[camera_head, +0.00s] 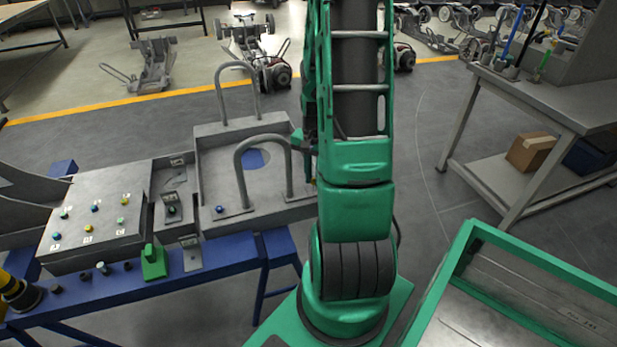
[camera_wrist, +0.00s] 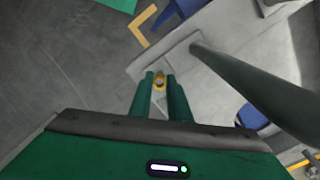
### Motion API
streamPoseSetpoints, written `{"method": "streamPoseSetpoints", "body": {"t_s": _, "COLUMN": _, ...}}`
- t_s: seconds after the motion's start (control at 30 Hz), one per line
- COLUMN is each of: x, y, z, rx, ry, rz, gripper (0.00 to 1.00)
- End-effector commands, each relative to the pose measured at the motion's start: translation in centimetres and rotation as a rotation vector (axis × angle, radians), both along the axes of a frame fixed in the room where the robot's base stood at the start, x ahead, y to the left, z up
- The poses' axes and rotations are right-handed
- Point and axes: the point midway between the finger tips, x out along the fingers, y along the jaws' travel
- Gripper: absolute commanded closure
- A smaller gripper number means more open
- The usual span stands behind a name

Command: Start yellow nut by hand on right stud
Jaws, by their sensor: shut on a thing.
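In the wrist view my gripper (camera_wrist: 160,78) has its two green fingers closed around a small yellow nut (camera_wrist: 159,82) between the tips. Below it is the grey chassis plate (camera_wrist: 150,66); I cannot tell how far apart they are. In the head view the grey chassis (camera_head: 222,180) stands left of my arm, with a blue nut (camera_head: 219,209) near its front left. My arm hides its right front part, my gripper's tips and the held nut there. I cannot make out the right stud in either view.
Two grey hoops rise from the chassis: the near hoop (camera_head: 240,165) and the far hoop (camera_head: 220,85). The near one also slants close right of my fingers in the wrist view (camera_wrist: 250,82). A grey nut board (camera_head: 100,240) holds several coloured nuts at left. A green-framed bin (camera_head: 450,262) stands at right.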

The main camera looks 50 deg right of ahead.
Motion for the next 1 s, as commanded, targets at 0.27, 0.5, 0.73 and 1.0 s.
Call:
{"method": "streamPoseSetpoints", "body": {"t_s": 0.27, "x": 0.0, "y": 0.1, "z": -0.2, "rx": 0.001, "ry": 0.0, "rz": 0.001, "gripper": 0.99}}
{"method": "streamPoseSetpoints", "body": {"t_s": 0.5, "x": 0.1, "y": 0.1, "z": -0.6, "rx": 0.001, "ry": 0.0, "rz": 0.002, "gripper": 0.99}}
{"method": "streamPoseSetpoints", "body": {"t_s": 0.73, "x": 0.1, "y": 0.1, "z": -1.0, "rx": 0.001, "ry": 0.0, "rz": 0.002, "gripper": 0.99}}
{"method": "streamPoseSetpoints", "body": {"t_s": 1.0, "x": 0.1, "y": 0.2, "z": -1.4, "rx": 0.001, "ry": 0.0, "rz": 0.002, "gripper": 0.99}}
